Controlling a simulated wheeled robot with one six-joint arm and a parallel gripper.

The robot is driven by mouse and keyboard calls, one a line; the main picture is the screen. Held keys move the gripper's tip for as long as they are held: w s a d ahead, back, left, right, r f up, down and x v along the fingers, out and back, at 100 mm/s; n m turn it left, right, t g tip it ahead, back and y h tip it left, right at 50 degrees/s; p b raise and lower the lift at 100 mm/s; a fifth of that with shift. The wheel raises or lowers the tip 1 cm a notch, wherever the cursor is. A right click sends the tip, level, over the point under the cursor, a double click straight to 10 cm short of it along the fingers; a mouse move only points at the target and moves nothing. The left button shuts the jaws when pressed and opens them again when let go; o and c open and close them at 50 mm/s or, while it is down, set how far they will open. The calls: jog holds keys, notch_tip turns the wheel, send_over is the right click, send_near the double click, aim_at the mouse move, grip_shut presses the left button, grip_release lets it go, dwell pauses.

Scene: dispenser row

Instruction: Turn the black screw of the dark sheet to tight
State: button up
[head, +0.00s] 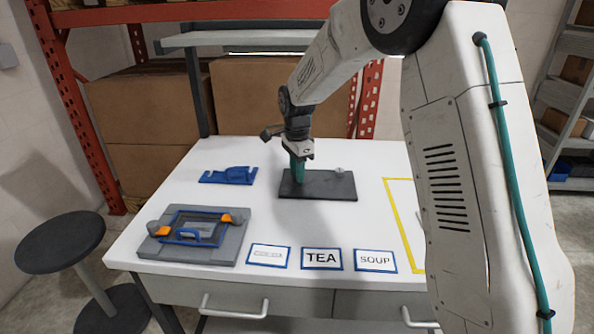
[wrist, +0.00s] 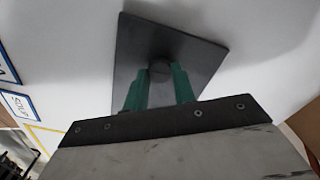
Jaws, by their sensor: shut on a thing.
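The dark sheet (head: 330,188) lies flat on the white table and also shows in the wrist view (wrist: 200,55). My gripper (head: 298,180), with green fingers, points down over the sheet's left part. In the wrist view the black screw (wrist: 160,71) stands between the green fingertips, and my gripper is shut on it. The fingers hide the screw in the head view. I cannot tell how far the screw is turned. A small light-coloured knob (head: 339,169) sits at the sheet's back right.
A blue bracket (head: 228,175) lies left of the sheet. A grey fixture (head: 160,251) with a blue frame and orange parts sits at the front left. Cards marked TEA (head: 322,258) and SOUP (head: 376,261) lie along the front. A yellow outline (head: 404,225) marks the right side.

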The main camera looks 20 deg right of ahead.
jog(key=shift+w+r+m, duration=0.2)
jog(key=shift+m, duration=0.4)
jog(key=o, duration=1)
jog(key=shift+a, duration=0.1)
jog(key=shift+s+f, duration=0.1)
notch_tip(320, 180, up, 8)
jog(key=shift+f, duration=0.1)
